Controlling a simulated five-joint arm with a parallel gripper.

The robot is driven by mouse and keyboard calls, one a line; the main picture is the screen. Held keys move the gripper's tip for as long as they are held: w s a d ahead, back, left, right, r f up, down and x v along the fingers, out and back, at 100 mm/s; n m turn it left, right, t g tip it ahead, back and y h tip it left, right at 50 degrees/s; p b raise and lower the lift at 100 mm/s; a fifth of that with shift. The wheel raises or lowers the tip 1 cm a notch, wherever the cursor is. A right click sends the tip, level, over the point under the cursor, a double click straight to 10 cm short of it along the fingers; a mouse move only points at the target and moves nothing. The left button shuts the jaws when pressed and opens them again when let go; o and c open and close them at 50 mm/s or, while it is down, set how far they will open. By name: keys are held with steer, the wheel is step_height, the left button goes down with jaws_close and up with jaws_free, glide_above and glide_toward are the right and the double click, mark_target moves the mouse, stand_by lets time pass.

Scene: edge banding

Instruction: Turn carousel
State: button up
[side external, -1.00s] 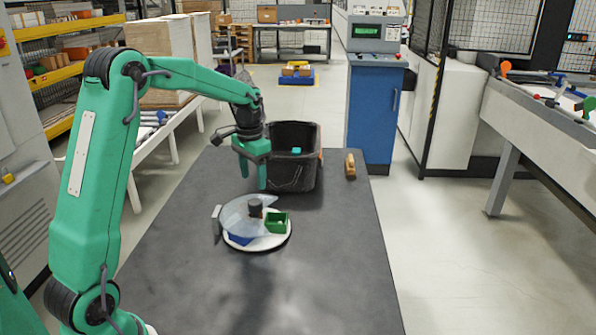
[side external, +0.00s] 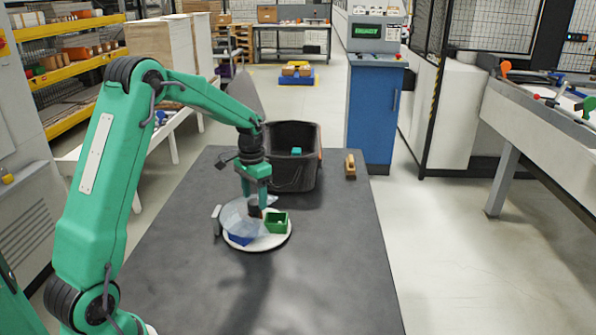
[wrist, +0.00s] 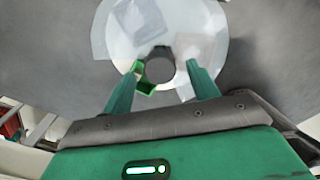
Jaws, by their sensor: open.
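The carousel (side external: 275,243) is a round white turntable with a dark central knob (side external: 255,208), a clear cover (side external: 234,214), a green bin (side external: 277,222) and a blue bin (side external: 240,239). It lies on the dark table. In the wrist view the carousel (wrist: 208,25) fills the top middle, with the knob (wrist: 159,69) and part of the green bin (wrist: 146,86). My gripper (side external: 258,205) is over the carousel at the knob. In the wrist view my gripper (wrist: 163,66) is open, its fingers on either side of the knob. Contact cannot be told.
A black crate (side external: 292,176) with a teal block (side external: 296,151) inside stands behind the carousel. A wooden piece (side external: 350,166) is at the table's far right. A grey plate (side external: 216,219) stands at the carousel's left edge. The table's front and right (side external: 345,260) are clear.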

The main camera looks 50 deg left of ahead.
steer(key=shift+f, duration=0.9)
jaws_close()
